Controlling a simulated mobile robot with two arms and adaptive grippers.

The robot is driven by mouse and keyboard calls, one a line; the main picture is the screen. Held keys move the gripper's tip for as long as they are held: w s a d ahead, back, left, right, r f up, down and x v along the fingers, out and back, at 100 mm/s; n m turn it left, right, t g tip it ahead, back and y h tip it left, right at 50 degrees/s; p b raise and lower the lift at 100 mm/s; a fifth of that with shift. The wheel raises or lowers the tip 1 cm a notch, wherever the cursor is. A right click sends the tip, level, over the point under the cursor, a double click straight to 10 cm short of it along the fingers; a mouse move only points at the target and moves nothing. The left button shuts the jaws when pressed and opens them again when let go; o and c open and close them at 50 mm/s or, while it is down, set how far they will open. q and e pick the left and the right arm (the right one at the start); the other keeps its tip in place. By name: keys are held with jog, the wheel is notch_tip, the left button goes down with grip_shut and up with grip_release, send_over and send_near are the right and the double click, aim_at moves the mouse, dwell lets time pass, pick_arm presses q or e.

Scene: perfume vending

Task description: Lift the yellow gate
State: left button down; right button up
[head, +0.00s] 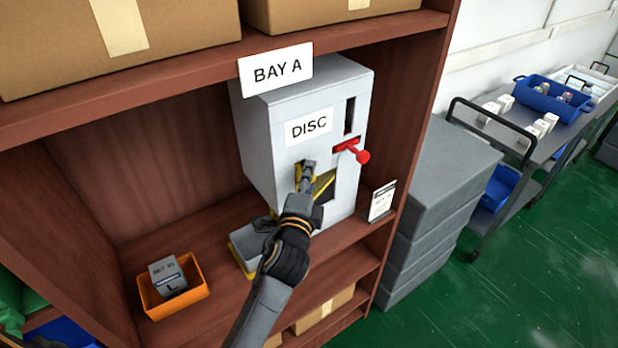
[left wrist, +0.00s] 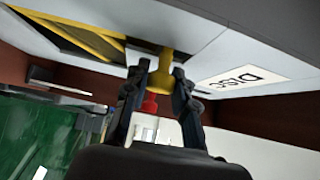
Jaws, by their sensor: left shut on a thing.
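The grey dispenser (head: 283,116) labelled DISC stands on the shelf under the BAY A sign. The yellow gate (head: 325,186) is at the opening low on its front, and part of it is hidden behind my gripper. In the left wrist view the yellow gate (left wrist: 72,33) lies across the dark opening, with a yellow knob (left wrist: 161,74) beside it. My left gripper (head: 305,170) is at the front of the dispenser. Its two fingers (left wrist: 160,88) are shut on the yellow knob. My right gripper is not in view.
A red lever (head: 352,151) sticks out right of the opening. An orange bin (head: 175,290) with a grey box stands at the left. A small card (head: 382,201) stands at the right shelf edge.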

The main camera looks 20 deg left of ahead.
pick_arm(q)
jog(key=shift+r, duration=0.1)
jog(key=c, duration=1.1)
grip_release()
jog(key=s, duration=0.4)
jog(key=s+d, duration=0.1)
jog(key=s, duration=0.7)
jog(key=shift+d, duration=0.25)
jog(key=shift+w, duration=0.1)
